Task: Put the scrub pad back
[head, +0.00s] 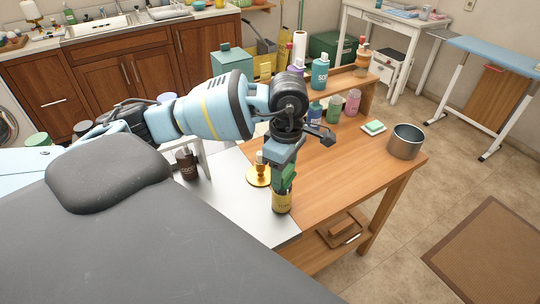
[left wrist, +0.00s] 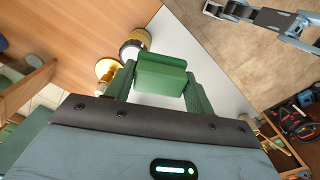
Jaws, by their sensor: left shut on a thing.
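My left gripper (head: 284,180) points down over the front of the wooden table. It is shut on a green block that looks like the scrub pad (left wrist: 162,77), held between the two green fingers in the left wrist view. In the head view the pad is hard to tell apart from the green fingers. A yellow and dark labelled can (head: 282,203) stands just below the fingertips; it also shows beyond the pad in the left wrist view (left wrist: 134,47). A pale dish (head: 374,129) with a green pad or sponge (head: 373,125) lies farther right.
A gold holder (head: 258,177) stands close left of the can. A dark bottle (head: 187,163) is farther left. A metal pot (head: 405,141) sits at the table's right corner. Several bottles stand by the back shelf. The tabletop between can and pot is clear.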

